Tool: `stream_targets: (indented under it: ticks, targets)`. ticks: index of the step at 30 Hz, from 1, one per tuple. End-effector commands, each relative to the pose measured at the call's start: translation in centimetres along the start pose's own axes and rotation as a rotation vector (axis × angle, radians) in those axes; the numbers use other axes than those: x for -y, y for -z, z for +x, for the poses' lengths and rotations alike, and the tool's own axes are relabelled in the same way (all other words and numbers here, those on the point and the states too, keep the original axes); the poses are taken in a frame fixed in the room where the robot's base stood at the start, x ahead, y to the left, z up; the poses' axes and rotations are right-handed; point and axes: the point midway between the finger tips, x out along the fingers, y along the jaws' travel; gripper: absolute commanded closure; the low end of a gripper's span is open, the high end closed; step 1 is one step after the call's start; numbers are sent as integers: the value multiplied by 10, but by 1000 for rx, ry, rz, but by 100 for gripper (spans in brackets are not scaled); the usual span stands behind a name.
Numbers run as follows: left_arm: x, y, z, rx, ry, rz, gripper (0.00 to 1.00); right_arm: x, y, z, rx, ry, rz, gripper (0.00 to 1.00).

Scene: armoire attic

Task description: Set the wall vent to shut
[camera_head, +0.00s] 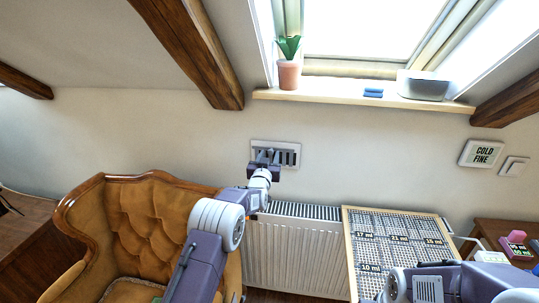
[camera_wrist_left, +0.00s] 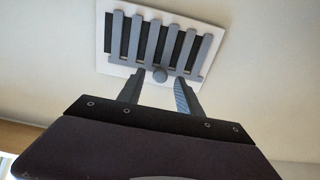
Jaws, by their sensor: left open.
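The wall vent (camera_head: 291,155) is a white plate with several upright grey slats, on the wall above the radiator. In the left wrist view the vent (camera_wrist_left: 200,45) shows dark gaps between its slats. My left gripper (camera_head: 266,158) is in front of the vent's left and middle part. In the left wrist view the left gripper (camera_wrist_left: 159,80) is open, with one finger on each side of the knob. I cannot tell whether either finger touches it. My right gripper is not in view.
A radiator (camera_head: 295,250) stands below the vent, with a tufted armchair (camera_head: 150,225) to its left and a framed grid board (camera_head: 393,222) to its right. A window sill (camera_head: 340,97) with a potted plant (camera_head: 289,72) juts out above.

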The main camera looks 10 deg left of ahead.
Motion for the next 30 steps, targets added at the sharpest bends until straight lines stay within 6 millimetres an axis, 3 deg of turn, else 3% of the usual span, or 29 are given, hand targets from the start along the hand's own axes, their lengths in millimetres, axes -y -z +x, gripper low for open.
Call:
stream_targets:
  ticks: [12, 17, 30]
  targets:
    - [0, 0, 8, 0, 0, 0, 58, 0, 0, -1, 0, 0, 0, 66]
    - [0, 0, 8, 0, 0, 0, 100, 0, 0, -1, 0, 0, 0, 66]
    - [0, 0, 8, 0, -1, 0, 100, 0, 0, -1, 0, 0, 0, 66]
